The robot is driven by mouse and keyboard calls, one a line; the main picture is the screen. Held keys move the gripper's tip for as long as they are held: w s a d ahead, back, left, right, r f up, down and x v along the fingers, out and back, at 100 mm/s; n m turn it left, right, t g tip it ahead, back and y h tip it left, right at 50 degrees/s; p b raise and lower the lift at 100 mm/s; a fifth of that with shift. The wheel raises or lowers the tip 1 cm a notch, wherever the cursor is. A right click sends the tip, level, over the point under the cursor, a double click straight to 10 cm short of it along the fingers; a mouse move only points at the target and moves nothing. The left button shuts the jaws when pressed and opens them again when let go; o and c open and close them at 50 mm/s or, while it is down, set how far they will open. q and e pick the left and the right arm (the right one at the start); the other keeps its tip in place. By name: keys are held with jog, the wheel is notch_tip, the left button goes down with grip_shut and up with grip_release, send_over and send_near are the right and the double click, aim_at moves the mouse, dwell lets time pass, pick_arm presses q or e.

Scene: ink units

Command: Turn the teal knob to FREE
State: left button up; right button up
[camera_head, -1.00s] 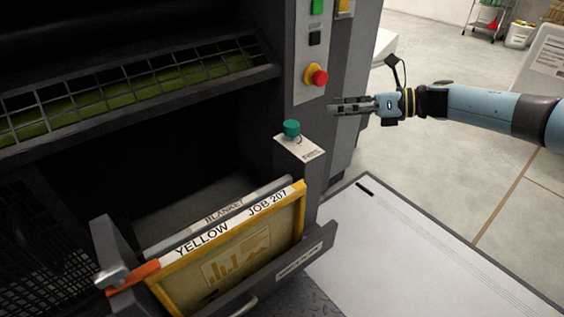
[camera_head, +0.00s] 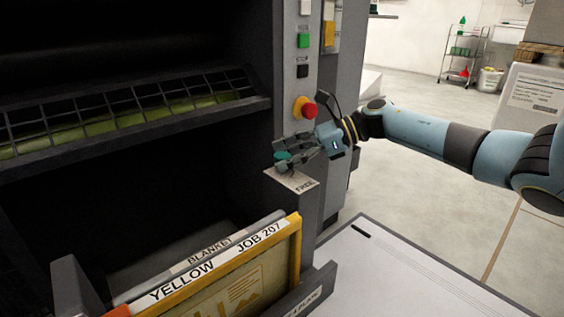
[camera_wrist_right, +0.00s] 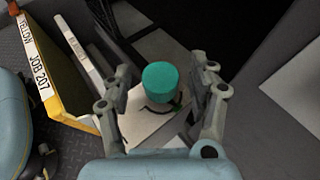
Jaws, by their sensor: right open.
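The teal knob (camera_head: 283,157) stands on a small ledge of the dark machine, above a white label plate (camera_head: 297,181) that reads FREE at its front. In the right wrist view the knob (camera_wrist_right: 160,80) shows whole, between the two fingers of my right gripper. My right gripper (camera_head: 290,153) is open around the knob, with a gap on both sides in the wrist view; touching cannot be told. The knob's pointer is mostly hidden; a dark curved mark shows on the plate below it. My left gripper is not in view.
A red emergency button (camera_head: 306,109) sits just above my right gripper, with green (camera_head: 304,41) and black buttons higher up. A yellow frame marked YELLOW JOB 207 (camera_head: 215,262) stands in a rack below left. A white-topped table (camera_head: 390,275) lies at lower right.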

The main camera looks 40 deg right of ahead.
jog(key=shift+w+a+f, duration=0.15)
jog(key=shift+w+a, duration=0.05)
jog(key=shift+a, duration=0.15)
jog(key=c, duration=1.2)
